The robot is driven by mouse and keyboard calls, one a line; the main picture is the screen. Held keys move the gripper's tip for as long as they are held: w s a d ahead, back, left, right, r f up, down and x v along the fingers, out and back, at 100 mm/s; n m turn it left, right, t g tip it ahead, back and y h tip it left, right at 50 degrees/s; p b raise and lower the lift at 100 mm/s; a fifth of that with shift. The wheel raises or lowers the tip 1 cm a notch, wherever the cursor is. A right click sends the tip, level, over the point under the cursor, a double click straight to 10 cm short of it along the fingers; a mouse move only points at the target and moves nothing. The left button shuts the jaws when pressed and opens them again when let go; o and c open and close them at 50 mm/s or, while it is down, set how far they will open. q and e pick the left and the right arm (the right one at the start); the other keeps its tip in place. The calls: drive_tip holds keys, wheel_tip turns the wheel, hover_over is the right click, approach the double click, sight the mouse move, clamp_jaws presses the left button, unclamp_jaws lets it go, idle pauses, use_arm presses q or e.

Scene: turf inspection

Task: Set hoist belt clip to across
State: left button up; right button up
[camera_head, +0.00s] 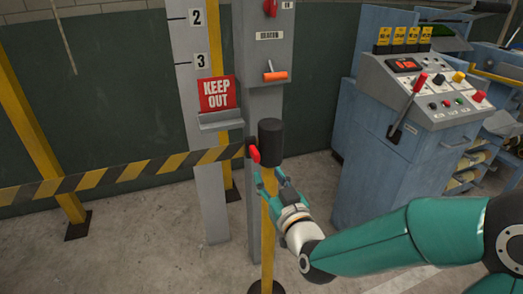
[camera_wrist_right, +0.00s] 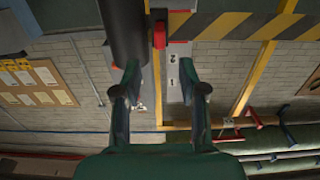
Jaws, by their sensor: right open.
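The red belt clip (camera_head: 254,153) is at the right end of the black-and-yellow striped belt (camera_head: 120,173). It sits at the left side of the black post head (camera_head: 270,143) on a yellow post; I cannot tell whether it is latched. My right gripper (camera_head: 268,181) is open and empty just below the clip. In the right wrist view the clip (camera_wrist_right: 159,32) shows beyond and between the spread fingers (camera_wrist_right: 159,72), apart from them, with the black post head (camera_wrist_right: 124,25) on its left. My left gripper is not in view.
A grey column (camera_head: 262,110) with an orange-handled lever (camera_head: 275,76) stands behind the post. A red KEEP OUT sign (camera_head: 217,94) is left of it. A blue control console (camera_head: 390,150) with levers and buttons stands at the right. The floor at the lower left is clear.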

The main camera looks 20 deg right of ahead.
sight(258, 159)
drive_tip(key=w+p, duration=0.1)
drive_tip(key=w, duration=0.7)
drive_tip(key=shift+w+a+f, duration=0.1)
drive_tip(key=shift+w+a, duration=0.05)
drive_tip(key=shift+w, duration=0.25)
clamp_jaws()
